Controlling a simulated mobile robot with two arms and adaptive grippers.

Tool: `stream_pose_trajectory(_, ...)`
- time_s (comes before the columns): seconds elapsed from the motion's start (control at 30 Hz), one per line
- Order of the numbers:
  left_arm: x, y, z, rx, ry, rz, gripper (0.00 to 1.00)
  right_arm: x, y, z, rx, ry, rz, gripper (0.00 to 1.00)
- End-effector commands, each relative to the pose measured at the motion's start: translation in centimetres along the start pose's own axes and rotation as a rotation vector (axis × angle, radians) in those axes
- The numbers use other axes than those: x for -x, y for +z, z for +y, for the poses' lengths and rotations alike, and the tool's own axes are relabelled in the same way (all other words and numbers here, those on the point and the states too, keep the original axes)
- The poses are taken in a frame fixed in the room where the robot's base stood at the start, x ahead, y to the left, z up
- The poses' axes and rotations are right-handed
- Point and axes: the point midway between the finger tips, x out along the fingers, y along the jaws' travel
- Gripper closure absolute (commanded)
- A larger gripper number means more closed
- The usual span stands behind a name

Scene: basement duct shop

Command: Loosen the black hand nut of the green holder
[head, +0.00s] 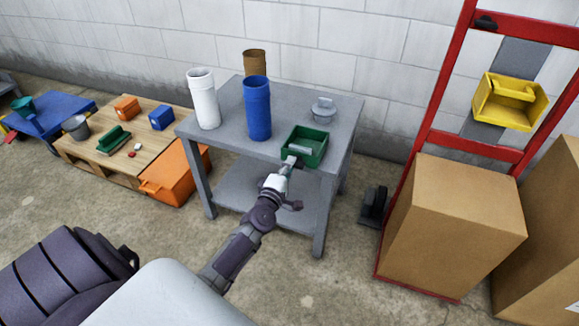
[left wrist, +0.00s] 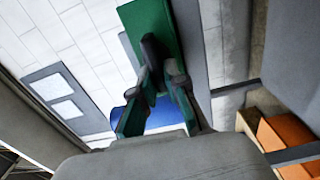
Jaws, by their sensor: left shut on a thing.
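The green holder (head: 305,145) is an open box-like thing at the front right of the grey table, with a pale piece inside. Its green face (left wrist: 143,22) fills the top middle of the left wrist view. My left gripper (head: 289,163) reaches up to the holder's near side. In the left wrist view its two fingers (left wrist: 160,78) close in at the green face, shut on a dark part that looks like the black hand nut (left wrist: 151,48). The fingers hide much of the nut, and I cannot tell how tight it is. My right gripper is not in view.
A blue cylinder (head: 257,108), a white cylinder (head: 203,98), a brown cylinder (head: 254,61) and a grey lidded thing (head: 323,110) stand on the grey table (head: 228,124). An orange box (head: 175,172) is left of it. Cardboard boxes (head: 450,225) and a red rack (head: 440,100) stand right.

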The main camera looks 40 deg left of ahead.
Motion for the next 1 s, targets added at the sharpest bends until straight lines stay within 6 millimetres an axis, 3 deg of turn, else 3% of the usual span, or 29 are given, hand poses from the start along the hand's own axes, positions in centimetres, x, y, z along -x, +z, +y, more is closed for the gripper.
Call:
stream_pose_trajectory(0.57, 0.05, -0.03, -0.15, 0.037, -0.002, 0.001, 1.0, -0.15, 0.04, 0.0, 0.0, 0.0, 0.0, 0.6)
stream_pose_trajectory(0.6, 0.05, -0.03, -0.16, 0.037, -0.002, 0.001, 0.86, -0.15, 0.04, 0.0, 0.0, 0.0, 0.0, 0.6)
stream_pose_trajectory(0.73, 0.04, -0.03, -0.15, 0.036, -0.002, 0.001, 0.64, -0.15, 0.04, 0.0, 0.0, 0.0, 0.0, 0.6)
stream_pose_trajectory(1.0, 0.03, -0.01, -0.09, 0.034, -0.001, 0.0, 0.62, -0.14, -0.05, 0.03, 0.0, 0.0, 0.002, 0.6)
